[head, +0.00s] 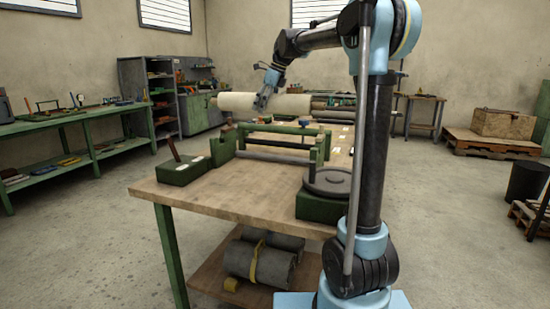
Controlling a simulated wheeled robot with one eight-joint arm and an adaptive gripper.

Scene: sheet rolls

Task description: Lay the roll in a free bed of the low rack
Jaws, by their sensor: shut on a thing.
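A cream-white roll (238,102) is held level above the workbench, lying crosswise in the head view. My gripper (264,99) is shut on it near its middle and covers part of it. A low green frame with crosswise bars (277,156) stands on the bench below and nearer than the roll; it may be the low rack. The roll is apart from the frame. Any separate beds farther back are too small or hidden to tell.
The wooden bench top (185,195) carries a round dark plate on a green base (328,184) at front right and a green box (184,171) at left. Dark strapped rolls (262,263) lie on the shelf below. The front bench edge is clear.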

